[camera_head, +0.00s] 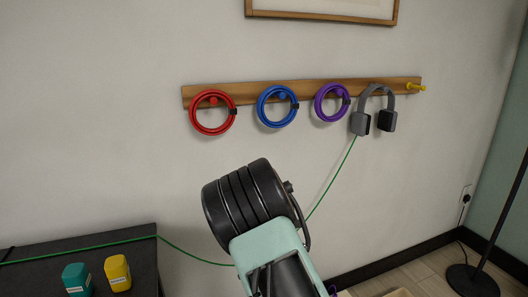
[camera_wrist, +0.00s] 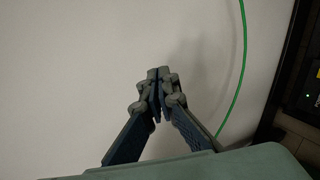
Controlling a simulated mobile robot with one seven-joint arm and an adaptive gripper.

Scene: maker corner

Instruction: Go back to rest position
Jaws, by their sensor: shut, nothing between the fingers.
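My gripper (camera_wrist: 158,80) is shut and empty in the wrist view, its fingertips together in front of the pale wall. In the head view my black and mint-green arm rises from the bottom middle, below the peg rail, and hides the fingers. It stands apart from the rail.
A wooden peg rail (camera_head: 245,88) holds a red coil (camera_head: 196,124), a blue coil (camera_head: 262,117), a purple coil (camera_head: 318,113) and grey headphones (camera_head: 360,122). A green cable (camera_head: 329,186) runs down the wall behind my arm. A dark cabinet (camera_head: 140,241) bears teal (camera_head: 76,279) and yellow (camera_head: 118,272) containers. A lamp stand (camera_head: 473,280) is at right.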

